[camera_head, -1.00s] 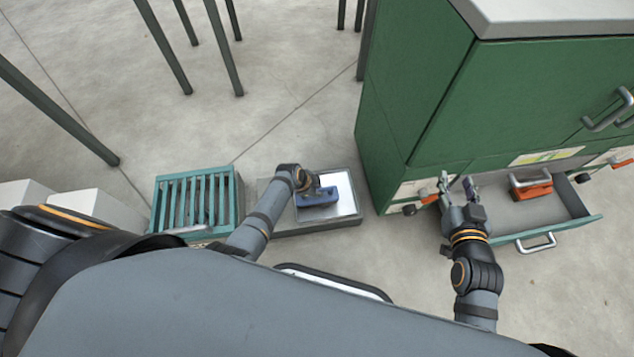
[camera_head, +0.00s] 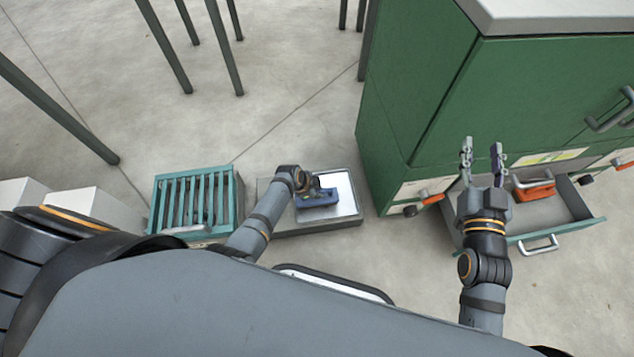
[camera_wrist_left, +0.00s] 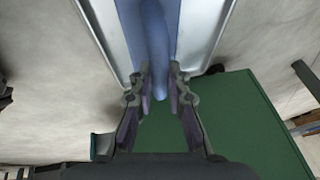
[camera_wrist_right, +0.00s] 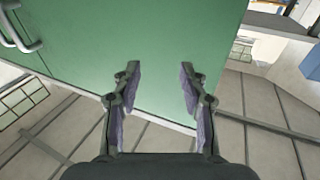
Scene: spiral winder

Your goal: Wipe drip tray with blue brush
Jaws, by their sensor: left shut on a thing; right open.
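The drip tray (camera_head: 346,191) is a grey metal tray with a bright shiny floor, on the ground left of the green cabinet. The blue brush (camera_head: 318,198) is over the tray's floor; I cannot tell if it touches. My left gripper (camera_head: 312,184) is shut on the brush. In the left wrist view the brush handle (camera_wrist_left: 156,50) runs between the left fingers (camera_wrist_left: 159,92), with tray walls either side. My right gripper (camera_head: 482,150) is open and empty, in front of the cabinet. In the right wrist view its fingers (camera_wrist_right: 160,85) are apart before a green panel.
The green cabinet (camera_head: 420,110) stands at the right. Its open drawer (camera_head: 585,208) holds an orange-handled brush (camera_head: 533,190). A teal slatted crate (camera_head: 238,205) stands left of the tray. Dark posts (camera_head: 225,55) rise behind. The floor between the posts and the tray is clear.

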